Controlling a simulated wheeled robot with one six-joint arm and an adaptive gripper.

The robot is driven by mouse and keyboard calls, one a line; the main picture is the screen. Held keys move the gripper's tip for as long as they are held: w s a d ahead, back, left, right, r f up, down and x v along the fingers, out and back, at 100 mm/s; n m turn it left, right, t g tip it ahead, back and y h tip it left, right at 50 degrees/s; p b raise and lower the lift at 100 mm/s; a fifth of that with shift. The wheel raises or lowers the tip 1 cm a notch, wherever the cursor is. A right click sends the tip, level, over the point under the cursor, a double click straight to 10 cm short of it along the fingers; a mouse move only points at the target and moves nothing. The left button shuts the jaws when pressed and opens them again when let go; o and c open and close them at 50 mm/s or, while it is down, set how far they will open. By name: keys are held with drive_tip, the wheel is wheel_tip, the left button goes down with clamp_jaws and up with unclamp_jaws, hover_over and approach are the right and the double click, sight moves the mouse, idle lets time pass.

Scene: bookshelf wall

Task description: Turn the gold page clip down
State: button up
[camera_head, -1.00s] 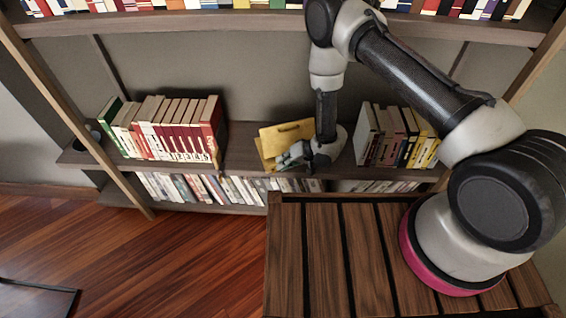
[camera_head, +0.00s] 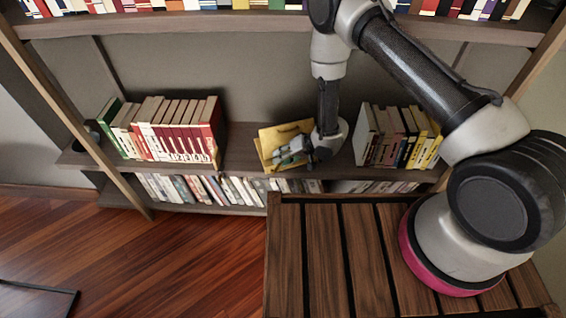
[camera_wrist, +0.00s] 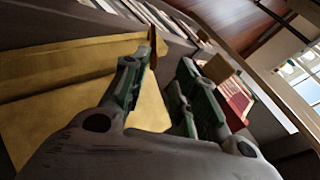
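A gold book stand (camera_head: 284,131) stands on the middle shelf, left of the right-hand books. Its broad gold panels (camera_wrist: 60,90) fill the left of the wrist view. A small tan-gold tab (camera_wrist: 218,68), perhaps the page clip, shows just beyond my right finger; I cannot tell whether it touches. My gripper (camera_wrist: 163,66) is open, its two dark green-edged fingers apart with nothing seen between them. The left finger overlaps the stand's panel in view, near its brown end edge (camera_wrist: 152,46). In the head view my gripper (camera_head: 290,152) is in front of the stand and hides part of it.
Red-spined books (camera_head: 180,130) stand to the left on the same shelf (camera_head: 240,160), others (camera_head: 395,135) to the right. More books (camera_head: 225,188) fill the shelf below. Bare shelf lies between the red books and the stand.

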wheel_tip(320, 180, up, 7)
drive_tip(key=shift+f, duration=0.2)
